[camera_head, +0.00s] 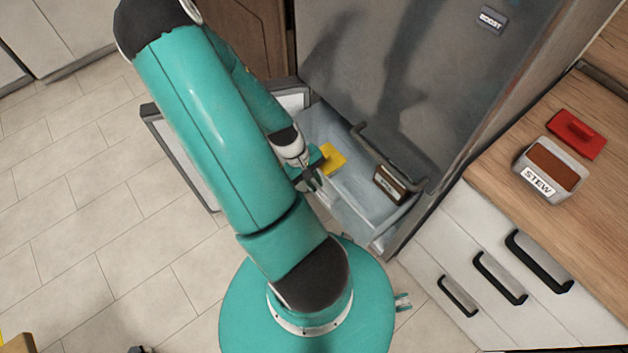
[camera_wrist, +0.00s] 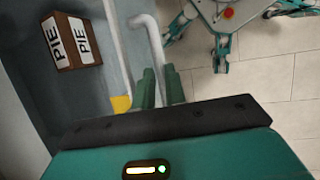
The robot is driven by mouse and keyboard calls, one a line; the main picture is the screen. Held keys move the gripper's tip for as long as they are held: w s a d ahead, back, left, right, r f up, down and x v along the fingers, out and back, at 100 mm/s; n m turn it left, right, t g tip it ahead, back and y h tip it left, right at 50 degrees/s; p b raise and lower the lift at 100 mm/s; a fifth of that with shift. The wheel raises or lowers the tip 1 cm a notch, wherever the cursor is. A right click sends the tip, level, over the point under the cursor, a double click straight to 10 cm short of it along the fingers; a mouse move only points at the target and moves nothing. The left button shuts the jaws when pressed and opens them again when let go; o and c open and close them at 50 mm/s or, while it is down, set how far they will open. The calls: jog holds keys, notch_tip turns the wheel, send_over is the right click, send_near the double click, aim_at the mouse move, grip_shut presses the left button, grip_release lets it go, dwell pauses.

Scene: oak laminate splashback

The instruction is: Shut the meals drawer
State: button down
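The meals drawer (camera_head: 345,205) is pulled out at the foot of the grey appliance, with its light blue-grey inside showing. A brown box labelled PIE (camera_wrist: 75,42) lies in it, and the box also shows in the head view (camera_head: 389,186). A yellow item (camera_head: 333,158) lies at the drawer's left side. My gripper (camera_head: 317,182) is at the drawer's front side. In the wrist view, the green fingertips (camera_wrist: 160,86) are close together at a pale grey bar (camera_wrist: 154,40), seemingly the drawer's handle. I cannot tell whether they grip it.
An open door with a pale inner panel (camera_head: 190,150) stands left of the drawer. At right, a wooden counter (camera_head: 515,135) holds a STEW tub (camera_head: 549,168) and a red item (camera_head: 577,134), above white drawers (camera_head: 500,290).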

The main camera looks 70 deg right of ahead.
jog(key=s+d, duration=0.4)
jog(key=d, duration=0.4)
jog(key=shift+s+d, duration=0.2)
jog(key=shift+d, duration=0.2)
jog(key=c, duration=1.7)
grip_release()
jog(key=v, duration=1.4)
